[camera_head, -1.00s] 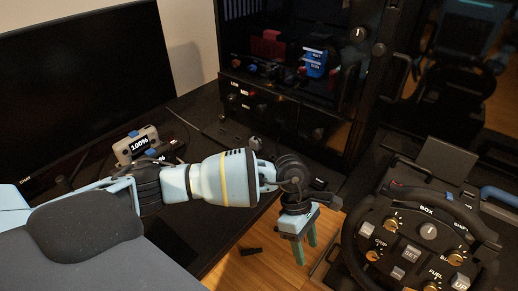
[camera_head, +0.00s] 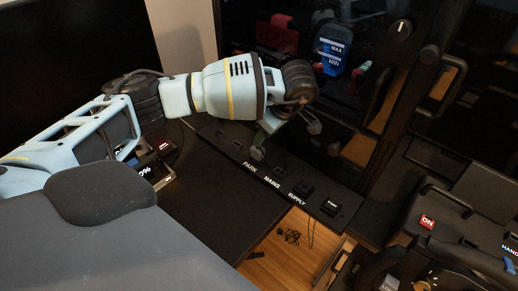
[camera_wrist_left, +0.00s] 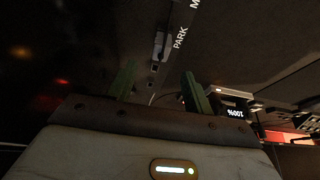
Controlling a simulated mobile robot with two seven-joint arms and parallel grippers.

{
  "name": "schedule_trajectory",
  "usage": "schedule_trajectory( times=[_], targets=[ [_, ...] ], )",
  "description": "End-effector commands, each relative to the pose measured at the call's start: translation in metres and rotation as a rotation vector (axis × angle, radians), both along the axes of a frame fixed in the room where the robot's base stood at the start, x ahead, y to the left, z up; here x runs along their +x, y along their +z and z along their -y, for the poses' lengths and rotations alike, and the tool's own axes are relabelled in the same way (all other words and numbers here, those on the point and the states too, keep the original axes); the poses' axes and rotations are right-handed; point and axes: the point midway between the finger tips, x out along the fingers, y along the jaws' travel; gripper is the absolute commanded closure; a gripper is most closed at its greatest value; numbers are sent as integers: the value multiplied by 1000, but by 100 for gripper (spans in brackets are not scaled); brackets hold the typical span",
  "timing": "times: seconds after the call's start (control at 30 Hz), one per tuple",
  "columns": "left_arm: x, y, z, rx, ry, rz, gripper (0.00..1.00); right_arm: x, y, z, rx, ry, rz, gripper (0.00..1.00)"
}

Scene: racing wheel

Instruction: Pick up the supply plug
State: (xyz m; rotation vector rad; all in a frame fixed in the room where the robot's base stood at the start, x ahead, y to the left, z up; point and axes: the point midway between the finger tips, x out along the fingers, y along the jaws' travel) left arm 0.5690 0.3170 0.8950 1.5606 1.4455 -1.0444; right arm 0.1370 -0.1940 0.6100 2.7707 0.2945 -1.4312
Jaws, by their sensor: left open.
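A dark strip along the desk's back edge carries the labels PARK, MAINS and SUPPLY. In the head view a grey plug-like piece (camera_head: 257,153) sits near PARK, and a black block (camera_head: 303,188) sits by SUPPLY. I cannot tell which of them is the supply plug. The grey piece at PARK also shows in the left wrist view (camera_wrist_left: 160,42), beyond my fingertips. My left gripper (camera_wrist_left: 157,72) is open and empty, with green fingers, above the PARK end of the strip. In the head view its fingers are partly hidden by the wrist. My right gripper is not in view.
A black rack with a blue MAX/MIN piece (camera_head: 331,56) stands behind the strip. Another black block (camera_head: 331,206) lies right of SUPPLY. A small display box (camera_wrist_left: 233,108) and a monitor (camera_head: 70,70) are at the left. The steering wheel (camera_head: 400,270) is at front right.

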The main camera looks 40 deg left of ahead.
Motion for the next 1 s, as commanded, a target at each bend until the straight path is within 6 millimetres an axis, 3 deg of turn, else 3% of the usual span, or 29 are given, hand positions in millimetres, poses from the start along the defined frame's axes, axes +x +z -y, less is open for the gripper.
schedule_trajectory(
  times=[0.23, 0.57, 1.0],
  targets=[
    [0, -10, -4, -1, 1, -2, 49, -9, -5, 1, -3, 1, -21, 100],
    [1, -27, -11, -1, 0, -1, 49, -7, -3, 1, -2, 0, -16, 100],
    [3, -71, -31, -1, 0, -1, 49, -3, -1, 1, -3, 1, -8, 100]
  ],
)
